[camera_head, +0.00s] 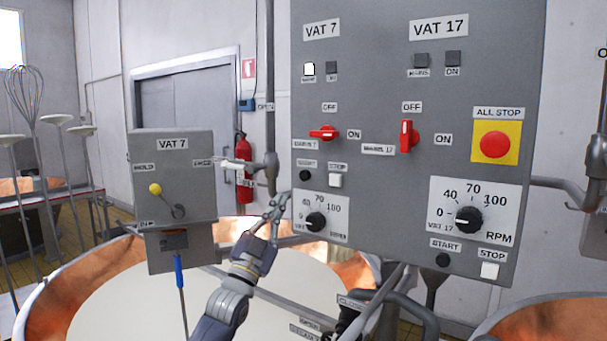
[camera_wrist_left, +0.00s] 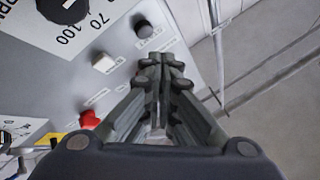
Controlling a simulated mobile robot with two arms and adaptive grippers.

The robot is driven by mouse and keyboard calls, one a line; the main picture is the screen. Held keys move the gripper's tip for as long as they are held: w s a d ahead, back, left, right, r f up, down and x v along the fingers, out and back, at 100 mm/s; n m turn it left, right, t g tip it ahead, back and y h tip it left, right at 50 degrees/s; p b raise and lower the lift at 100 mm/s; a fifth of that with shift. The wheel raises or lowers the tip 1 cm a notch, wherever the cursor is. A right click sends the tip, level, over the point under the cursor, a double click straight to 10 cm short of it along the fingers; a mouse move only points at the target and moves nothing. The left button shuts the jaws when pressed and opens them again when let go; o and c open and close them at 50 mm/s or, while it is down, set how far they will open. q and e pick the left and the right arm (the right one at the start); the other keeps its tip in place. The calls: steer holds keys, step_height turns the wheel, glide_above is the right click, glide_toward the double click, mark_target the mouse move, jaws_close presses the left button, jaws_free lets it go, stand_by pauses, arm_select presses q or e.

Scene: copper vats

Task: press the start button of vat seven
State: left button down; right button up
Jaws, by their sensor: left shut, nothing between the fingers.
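The start button of vat seven (camera_head: 306,175) is a small black round button low on the left side of the grey panel (camera_head: 380,85). The white square stop button (camera_head: 335,181) is just right of it. In the left wrist view the black start button (camera_wrist_left: 143,27) shows beyond the fingertips, with the white stop button (camera_wrist_left: 104,62) to their left. My left gripper (camera_head: 280,201) is shut and empty, just left of the panel's edge, below and left of the start button. Its fingertips (camera_wrist_left: 160,65) appear apart from the button. My right gripper is not in view.
The vat 7 dial (camera_head: 316,222) and red mains switch (camera_head: 324,133), handle sideways toward ON, are close by. Vat 17 controls and a red all-stop button (camera_head: 494,144) are on the right. A lever box (camera_head: 178,185) stands left, above the copper vat (camera_head: 62,290).

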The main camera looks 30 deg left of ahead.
mark_target(305, 176)
arm_select(q)
steer(key=shift+m+t+h, duration=0.4)
steer(key=shift+t+h, duration=0.1)
steer(key=shift+t, duration=0.1)
steer(key=r, duration=0.1)
steer(key=s+r, duration=0.1)
steer(key=r, duration=0.1)
steer(key=s+r, duration=0.1)
steer(key=r, duration=0.1)
steer(key=shift+r, duration=0.15)
steer(key=shift+w, duration=0.1)
steer(key=shift+w+d, duration=0.2)
steer(key=shift+w, duration=2)
steer(key=shift+w+d, duration=0.2)
steer(key=shift+w, duration=2)
steer(key=shift+w+b, duration=0.15)
steer(key=shift+b, duration=0.2)
steer(key=shift+w, duration=0.25)
